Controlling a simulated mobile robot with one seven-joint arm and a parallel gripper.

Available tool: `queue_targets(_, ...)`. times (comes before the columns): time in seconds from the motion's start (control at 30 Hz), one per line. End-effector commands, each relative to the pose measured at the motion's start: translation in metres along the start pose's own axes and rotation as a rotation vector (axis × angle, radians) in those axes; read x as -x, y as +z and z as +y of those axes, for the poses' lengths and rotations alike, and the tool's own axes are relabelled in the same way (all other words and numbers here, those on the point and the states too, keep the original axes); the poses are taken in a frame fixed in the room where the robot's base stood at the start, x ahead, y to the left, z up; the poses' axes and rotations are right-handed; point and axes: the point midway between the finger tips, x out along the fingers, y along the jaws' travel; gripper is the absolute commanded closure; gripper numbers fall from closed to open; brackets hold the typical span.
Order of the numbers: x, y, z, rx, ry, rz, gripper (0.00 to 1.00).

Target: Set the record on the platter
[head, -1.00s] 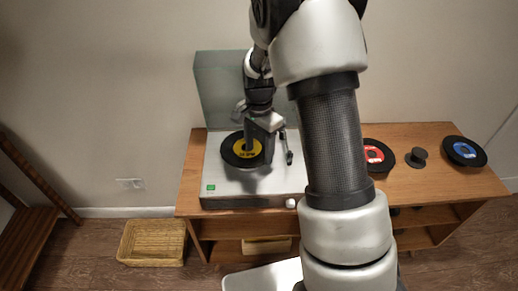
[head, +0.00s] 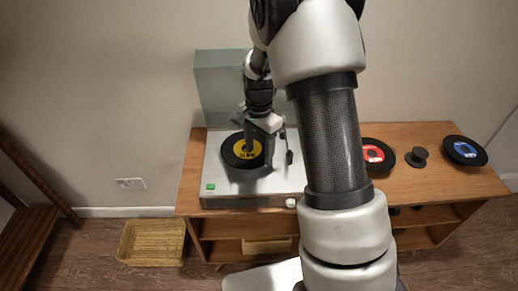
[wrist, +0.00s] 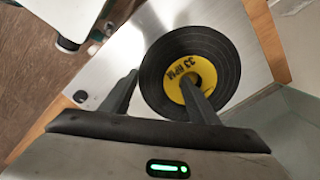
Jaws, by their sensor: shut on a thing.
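The black record with a yellow "33 RPM" label (head: 229,152) is over the left part of the silver turntable (head: 222,177). In the wrist view the record (wrist: 157,80) looks roughly level with the deck. My gripper (head: 258,154) comes down on the record's right side. In the wrist view my gripper (wrist: 160,80) is shut on the record, one finger outside its rim and the other at the centre hole. The platter is hidden under the record. I cannot tell whether the record touches it.
The tonearm (head: 290,157) is just right of my gripper. The raised lid (head: 221,90) stands behind. A red-labelled record (head: 375,154), a dark round-based piece (head: 417,157) and a blue-labelled record (head: 464,151) lie on the wooden cabinet (head: 440,190). A wicker basket (head: 152,243) is on the floor.

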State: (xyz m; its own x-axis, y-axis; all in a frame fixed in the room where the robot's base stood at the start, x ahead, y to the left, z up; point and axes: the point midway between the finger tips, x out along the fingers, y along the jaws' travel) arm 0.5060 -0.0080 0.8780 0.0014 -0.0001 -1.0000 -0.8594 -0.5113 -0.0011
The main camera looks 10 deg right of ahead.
Motion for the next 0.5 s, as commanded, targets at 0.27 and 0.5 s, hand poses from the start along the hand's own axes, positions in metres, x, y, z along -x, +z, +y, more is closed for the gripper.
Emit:
queue_targets(0.27, -0.006, 0.000, 0.000, 0.000, 0.000, 0.000, 0.67)
queue_targets(0.5, -0.013, 0.000, 0.001, 0.000, 0.002, -0.001, 0.67)
